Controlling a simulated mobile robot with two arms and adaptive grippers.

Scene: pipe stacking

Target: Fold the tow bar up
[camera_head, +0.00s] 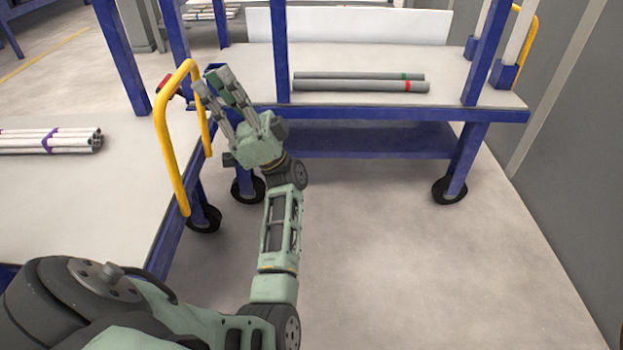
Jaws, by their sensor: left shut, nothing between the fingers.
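My left gripper (222,92) is raised at the left end of a blue-framed cart (390,113), just right of a yellow tubular handle (171,145). Its fingers point up and away from me, and it holds nothing. A small red part (167,84) shows behind the yellow handle, partly hidden; I cannot tell whether it belongs to the tow bar. No tow bar can be clearly made out. My right gripper is out of view.
Two grey pipes, one with a green band (385,76) and one with a red band (370,86), lie on the cart. A left table (75,200) carries white pipes (45,141). A grey wall (585,150) stands at right. The floor (410,260) before the cart is clear.

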